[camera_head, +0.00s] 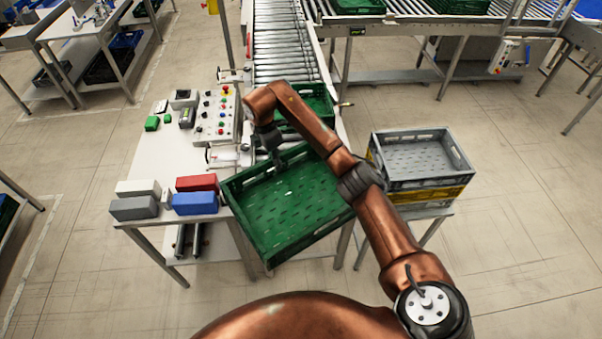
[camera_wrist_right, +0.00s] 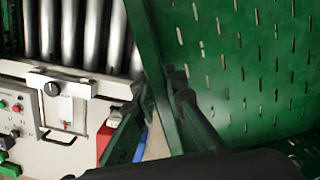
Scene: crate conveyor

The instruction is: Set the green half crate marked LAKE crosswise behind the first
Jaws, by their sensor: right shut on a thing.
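A green crate (camera_head: 295,205) is held tilted and turned at an angle over the near end of the roller line. Its slotted floor fills the right of the right wrist view (camera_wrist_right: 240,65). My right gripper (camera_head: 271,156) is shut on the crate's far wall, with one finger on each side of it in the wrist view (camera_wrist_right: 160,92). Another green crate (camera_head: 318,101) sits on the rollers just beyond, partly hidden by my right arm. I can read no LAKE marking on either crate. My left gripper is not in view.
Left of the held crate, a white table bears red (camera_head: 197,182), blue (camera_head: 195,203) and grey blocks and a control panel (camera_head: 218,117). A grey crate (camera_head: 418,160) stands on a yellow crate (camera_head: 432,194) at the right. Rollers (camera_head: 285,45) beyond the second crate are clear.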

